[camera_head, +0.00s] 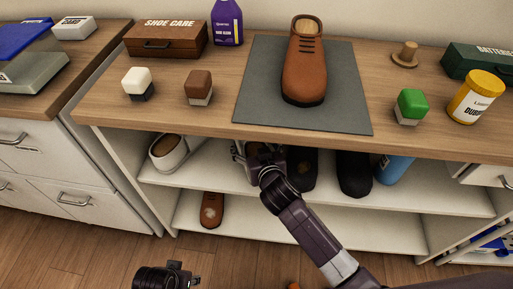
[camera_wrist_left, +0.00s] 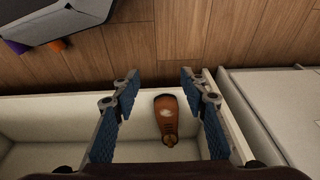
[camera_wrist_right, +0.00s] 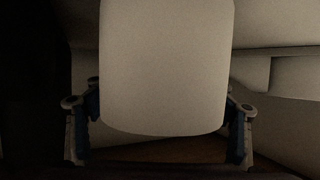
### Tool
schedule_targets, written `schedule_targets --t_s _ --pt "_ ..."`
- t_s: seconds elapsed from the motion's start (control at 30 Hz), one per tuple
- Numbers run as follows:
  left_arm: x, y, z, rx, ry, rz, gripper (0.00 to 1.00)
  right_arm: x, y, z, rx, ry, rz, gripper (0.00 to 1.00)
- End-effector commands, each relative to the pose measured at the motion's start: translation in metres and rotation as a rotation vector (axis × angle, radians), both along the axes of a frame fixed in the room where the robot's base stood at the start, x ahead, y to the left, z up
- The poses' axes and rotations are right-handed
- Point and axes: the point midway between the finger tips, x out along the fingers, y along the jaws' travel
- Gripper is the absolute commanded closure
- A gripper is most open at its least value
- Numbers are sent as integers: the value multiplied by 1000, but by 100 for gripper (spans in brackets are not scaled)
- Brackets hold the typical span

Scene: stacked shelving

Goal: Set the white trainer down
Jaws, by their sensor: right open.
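A white trainer (camera_head: 170,152) with a brown inside stands at the left of the upper shelf under the counter. My right gripper (camera_head: 248,152) reaches into that shelf, to the right of this trainer. In the right wrist view, a large pale rounded surface (camera_wrist_right: 165,70) fills the space between the open fingers; I cannot tell whether it is the same trainer. My left gripper (camera_head: 165,277) is low at the front. In the left wrist view it (camera_wrist_left: 158,90) is open and empty.
A brown shoe (camera_head: 304,70) stands on a grey mat (camera_head: 258,90) on the counter. Dark shoes (camera_head: 354,173) and a blue cylinder (camera_head: 394,168) stand right of my right gripper. An orange-brown shoe (camera_head: 211,210) is on the lower shelf, otherwise mostly clear.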

Motion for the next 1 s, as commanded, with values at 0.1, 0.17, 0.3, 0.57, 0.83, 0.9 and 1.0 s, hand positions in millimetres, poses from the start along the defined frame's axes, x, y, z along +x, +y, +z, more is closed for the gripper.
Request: schedule_targets --t_s 0.1,0.17,0.3,0.57,0.83,0.9,1.0 --pt "-6 1 -15 2 16 -1 60 -14 -3 7 2 1 0 24" --pt "-9 1 -23 2 22 -1 60 -25 -5 12 2 1 0 24" --pt "-15 2 -42 4 32 -3 60 -53 -11 24 1 2 -1 24" --pt "-27 3 -67 5 44 -6 60 -93 -19 40 -1 1 -1 24" --pt "-30 4 -74 5 46 -7 60 -105 -22 45 -2 0 -1 24" --pt "-30 4 -74 5 46 -7 60 -105 -22 45 -2 0 -1 24" --pt "-30 4 -74 5 46 -7 60 -105 -22 45 -1 0 -1 24"
